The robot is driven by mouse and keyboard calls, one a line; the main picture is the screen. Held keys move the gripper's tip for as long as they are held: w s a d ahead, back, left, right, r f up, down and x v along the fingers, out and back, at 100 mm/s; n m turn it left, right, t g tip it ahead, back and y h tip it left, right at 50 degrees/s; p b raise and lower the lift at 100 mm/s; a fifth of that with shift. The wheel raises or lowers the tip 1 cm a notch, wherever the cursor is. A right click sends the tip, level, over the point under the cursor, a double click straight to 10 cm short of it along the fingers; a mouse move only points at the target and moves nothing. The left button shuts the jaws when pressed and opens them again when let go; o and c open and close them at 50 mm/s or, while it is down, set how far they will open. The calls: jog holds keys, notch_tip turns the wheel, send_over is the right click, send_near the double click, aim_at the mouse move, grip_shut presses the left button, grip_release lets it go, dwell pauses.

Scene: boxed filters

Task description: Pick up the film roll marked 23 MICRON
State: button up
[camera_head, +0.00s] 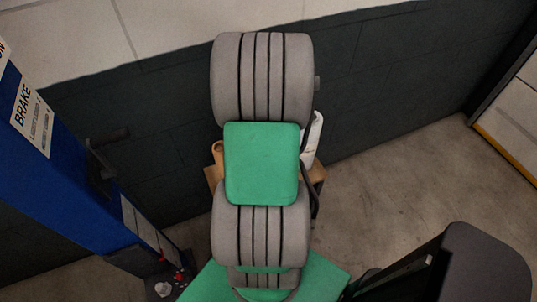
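My own grey and green arm fills the middle of the view and hides most of what is behind it. A white roll (314,139) stands partly visible just right of the arm. It has small print that is too small to read, so I cannot tell if it is marked 23 MICRON. A tan, rounded thing (217,152) shows at the arm's left edge; it may be another roll. Both are at a brown, wood-like stand (318,174), mostly hidden behind the arm. My gripper is not in view.
A blue machine column (75,165) with a BRAKE label (32,117) stands at the left. A dark wall (390,80) runs behind the stand. A dark upright thing (455,265) stands at the lower right. Bare concrete floor (410,190) lies right of the stand.

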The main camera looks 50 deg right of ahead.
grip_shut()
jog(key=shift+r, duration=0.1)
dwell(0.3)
